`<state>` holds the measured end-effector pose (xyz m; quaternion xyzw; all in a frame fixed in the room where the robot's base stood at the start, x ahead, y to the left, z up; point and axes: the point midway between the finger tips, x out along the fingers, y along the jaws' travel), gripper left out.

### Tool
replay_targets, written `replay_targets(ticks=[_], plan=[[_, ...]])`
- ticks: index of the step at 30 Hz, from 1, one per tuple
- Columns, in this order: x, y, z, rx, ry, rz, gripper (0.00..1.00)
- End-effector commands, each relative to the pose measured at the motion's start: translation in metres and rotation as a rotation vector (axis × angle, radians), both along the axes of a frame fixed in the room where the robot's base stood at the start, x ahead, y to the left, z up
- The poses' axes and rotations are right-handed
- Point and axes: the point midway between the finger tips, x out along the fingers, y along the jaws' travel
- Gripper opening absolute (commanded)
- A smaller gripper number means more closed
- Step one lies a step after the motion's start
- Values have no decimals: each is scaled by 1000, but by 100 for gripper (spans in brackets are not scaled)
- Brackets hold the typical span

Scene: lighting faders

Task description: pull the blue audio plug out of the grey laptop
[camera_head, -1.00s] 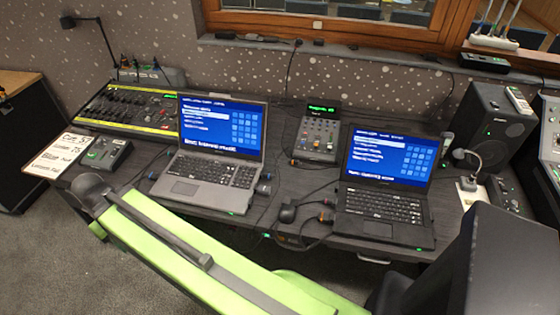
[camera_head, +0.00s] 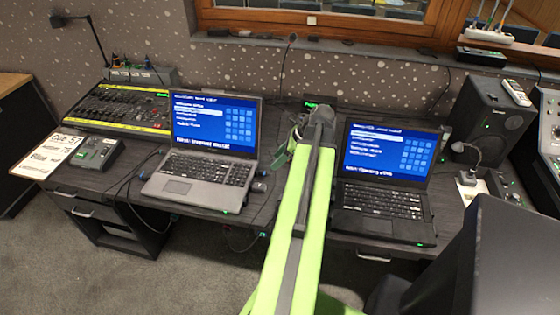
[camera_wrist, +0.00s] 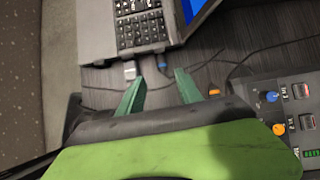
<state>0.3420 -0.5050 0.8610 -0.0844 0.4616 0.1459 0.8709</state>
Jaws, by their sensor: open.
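The grey laptop (camera_head: 180,187) stands open on the left part of the desk, its side edge also at the top of the wrist view (camera_wrist: 92,28). The blue audio plug (camera_wrist: 162,65) sits in that edge, with a lead trailing from it. A pale plug (camera_wrist: 129,70) is in the same edge beside it. My gripper (camera_wrist: 160,77) is open and empty, its two green fingers pointing at the edge near the blue plug, apart from it.
A black laptop (camera_head: 376,228) stands just right of my arm. A small mixer (camera_wrist: 285,115) with coloured knobs is close to my gripper at the right of the wrist view. Dark leads cross the desk between. A lighting desk (camera_head: 118,108) is at the left.

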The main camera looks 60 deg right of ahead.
Motion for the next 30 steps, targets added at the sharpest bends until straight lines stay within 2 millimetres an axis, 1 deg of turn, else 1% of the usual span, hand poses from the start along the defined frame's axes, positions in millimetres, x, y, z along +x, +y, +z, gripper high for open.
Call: replay_targets(ticks=[1, 3, 7, 11, 17, 24, 27, 30], plan=[[-6, -4, 0, 10, -3, -27, 42], [-8, -6, 1, 16, -4, -40, 42], [-7, -5, -1, 16, -4, -39, 42], [-2, -3, -9, 15, -4, -36, 42], [11, 1, -34, 14, -3, -35, 42], [33, 8, -67, 15, -3, -32, 42], [40, 10, -74, 14, -3, -33, 42], [42, 11, -75, 13, -3, -33, 42]])
